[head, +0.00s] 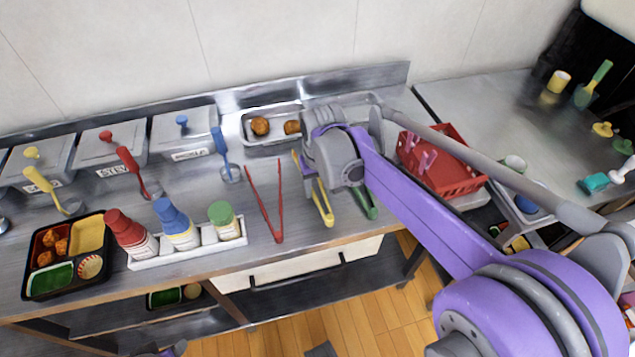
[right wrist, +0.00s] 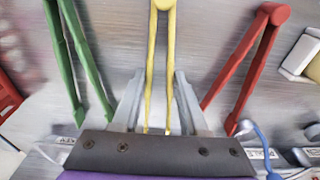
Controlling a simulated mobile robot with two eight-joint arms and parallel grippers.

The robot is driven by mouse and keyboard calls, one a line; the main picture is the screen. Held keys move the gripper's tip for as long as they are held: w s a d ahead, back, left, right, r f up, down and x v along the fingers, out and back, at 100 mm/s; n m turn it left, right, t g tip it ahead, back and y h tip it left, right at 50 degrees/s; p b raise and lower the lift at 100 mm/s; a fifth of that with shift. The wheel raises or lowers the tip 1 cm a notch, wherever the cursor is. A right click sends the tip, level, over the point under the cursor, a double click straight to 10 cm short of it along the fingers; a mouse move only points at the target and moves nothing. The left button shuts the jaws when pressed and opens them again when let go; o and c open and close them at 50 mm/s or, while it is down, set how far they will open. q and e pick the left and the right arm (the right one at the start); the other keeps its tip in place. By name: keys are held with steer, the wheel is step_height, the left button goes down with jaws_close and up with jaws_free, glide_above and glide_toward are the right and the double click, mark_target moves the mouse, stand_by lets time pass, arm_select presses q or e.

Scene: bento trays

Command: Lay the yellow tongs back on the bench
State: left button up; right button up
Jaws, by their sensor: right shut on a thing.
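The yellow tongs (head: 325,207) are at the front of the steel bench (head: 190,182), between the red tongs (head: 265,205) and the green tongs (head: 368,205). Their hinge end points to the front edge. My right gripper (right wrist: 158,105) is shut on the yellow tongs (right wrist: 162,35), with its fingers on either side of the two arms. In the head view my right wrist hides part of the tongs. I cannot tell whether they touch the bench top.
Red tongs (right wrist: 245,62) and green tongs (right wrist: 75,60) lie close on either side. A tray with fried pieces (head: 246,128) is behind. A white rack (head: 140,263) of bottles and a black bento tray (head: 32,292) stand left. A red basket (head: 470,180) is right.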

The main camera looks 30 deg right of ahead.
steer(key=shift+f, duration=0.55)
steer(key=shift+f+b, duration=0.3)
steer(key=shift+f, duration=0.05)
steer(key=o, duration=1)
steer(key=shift+o, duration=0.2)
step_height(320, 180, up, 11)
steer(key=s+p, duration=0.1)
steer(key=p, duration=0.1)
steer(key=s+a+f+n+t+p, duration=0.1)
steer(key=s+a+f+t+p, duration=0.1)
steer(key=s, duration=0.5)
steer(key=s+a+f+n+t+p, duration=0.1)
steer(key=s+a+t+p, duration=0.1)
steer(key=s+a+p, duration=0.2)
steer(key=s+p, duration=0.1)
steer(key=s, duration=0.2)
steer(key=shift+s+a+f+n+p, duration=0.2)
steer(key=shift+a+f+n+p, duration=0.1)
steer(key=shift+a+f, duration=0.05)
